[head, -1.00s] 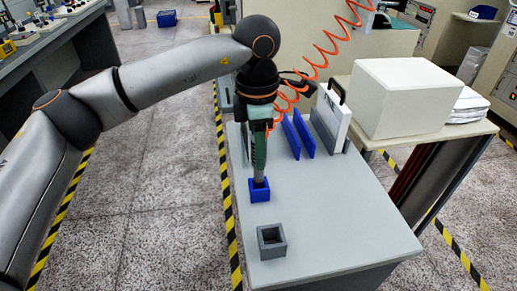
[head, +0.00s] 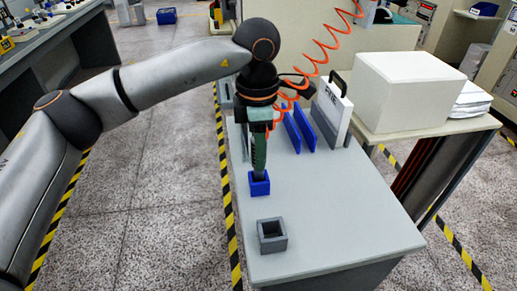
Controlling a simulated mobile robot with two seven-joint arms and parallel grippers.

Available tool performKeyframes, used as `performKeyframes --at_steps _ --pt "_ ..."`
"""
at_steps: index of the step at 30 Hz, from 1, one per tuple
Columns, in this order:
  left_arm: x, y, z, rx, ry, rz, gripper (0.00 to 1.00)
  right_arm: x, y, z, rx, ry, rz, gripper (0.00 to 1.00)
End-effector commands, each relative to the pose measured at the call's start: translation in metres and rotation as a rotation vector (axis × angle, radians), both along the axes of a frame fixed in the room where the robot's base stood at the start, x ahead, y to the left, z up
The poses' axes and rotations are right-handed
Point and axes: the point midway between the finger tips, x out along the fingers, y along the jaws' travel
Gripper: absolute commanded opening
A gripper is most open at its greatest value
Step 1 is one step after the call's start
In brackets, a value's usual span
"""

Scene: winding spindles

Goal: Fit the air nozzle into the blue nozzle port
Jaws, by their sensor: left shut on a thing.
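The air nozzle (head: 258,153) is a slim green tool with a grey lower end, held upright above the table. My left gripper (head: 259,124) is shut on its upper part. The blue nozzle port (head: 260,189) is a small square block standing on the table, directly under the nozzle. The nozzle's lower end reaches into the port's top opening, and its tip is hidden there. I cannot tell how deep it sits. My right gripper is not in view.
A grey square socket (head: 272,244) stands nearer on the grey table (head: 340,215). Blue upright panels (head: 300,131) and a white case with a dark handle (head: 331,110) stand behind. An orange coiled hose (head: 318,52) hangs behind the gripper. The table's right front is clear.

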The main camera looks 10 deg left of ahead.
Motion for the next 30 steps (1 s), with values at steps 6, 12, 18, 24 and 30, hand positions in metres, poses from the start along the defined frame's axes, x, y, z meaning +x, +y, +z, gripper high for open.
performKeyframes --at_steps 6,12,18,24,30 --pt "0.0 0.0 -0.007 0.0 0.0 0.0 0.0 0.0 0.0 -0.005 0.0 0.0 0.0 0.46" --pt "0.0 0.0 -0.012 -0.001 0.0 0.0 0.0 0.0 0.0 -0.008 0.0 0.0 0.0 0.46" --pt "0.0 0.0 -0.016 0.0 0.0 0.0 0.0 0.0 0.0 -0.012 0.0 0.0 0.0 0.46" --pt "0.0 0.0 -0.021 -0.001 0.0 0.0 0.0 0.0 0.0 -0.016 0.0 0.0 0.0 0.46" --pt "0.0 0.0 -0.026 0.0 0.0 0.0 0.0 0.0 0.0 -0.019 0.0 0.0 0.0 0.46"
